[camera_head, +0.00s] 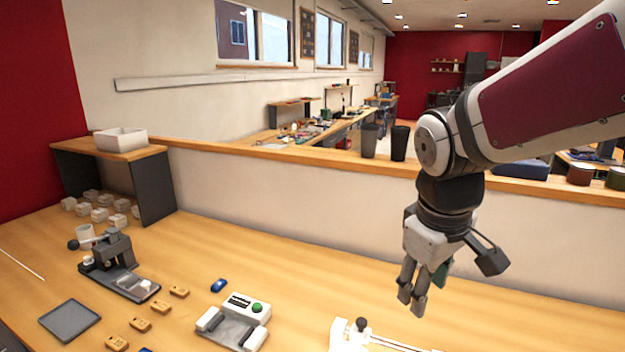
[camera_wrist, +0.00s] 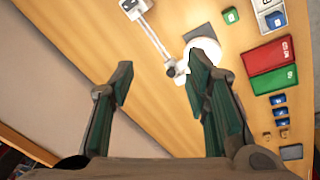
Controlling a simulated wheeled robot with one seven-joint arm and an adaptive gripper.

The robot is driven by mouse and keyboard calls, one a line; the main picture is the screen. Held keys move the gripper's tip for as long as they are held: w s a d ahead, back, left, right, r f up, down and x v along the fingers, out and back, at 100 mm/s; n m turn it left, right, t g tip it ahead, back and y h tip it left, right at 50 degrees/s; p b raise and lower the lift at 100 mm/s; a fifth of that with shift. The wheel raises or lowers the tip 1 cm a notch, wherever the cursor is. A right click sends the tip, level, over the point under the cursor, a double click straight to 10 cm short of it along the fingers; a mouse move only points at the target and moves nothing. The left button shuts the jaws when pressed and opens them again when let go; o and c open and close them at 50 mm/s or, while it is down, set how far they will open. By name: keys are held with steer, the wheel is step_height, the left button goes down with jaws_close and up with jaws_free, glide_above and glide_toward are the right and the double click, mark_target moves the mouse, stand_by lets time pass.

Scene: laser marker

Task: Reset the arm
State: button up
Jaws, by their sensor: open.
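My gripper (camera_head: 418,295) hangs at the end of my arm on the right side of the head view, above the wooden table (camera_head: 310,285). Its fingers point down and it is clear of the tabletop. In the wrist view my gripper (camera_wrist: 160,90) has its two fingers wide apart, with dark green inner pads. Nothing is between them. The table surface (camera_wrist: 170,110) lies beyond the fingers.
At left stand a black lever press (camera_head: 115,262), a dark square tray (camera_head: 69,320) and several wooden tags. A white device with a green button (camera_head: 257,308) is at front centre. A low wall (camera_head: 290,210) runs behind the table. Red and green trays (camera_wrist: 272,82) show in the wrist view.

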steer(key=s+d+r+m+t+y, duration=0.1)
steer(key=s+m, duration=0.5)
steer(key=s, duration=0.8)
steer(key=shift+d+r+t, duration=0.6)
steer(key=shift+r+t, duration=0.2)
steer(key=shift+r, duration=0.15)
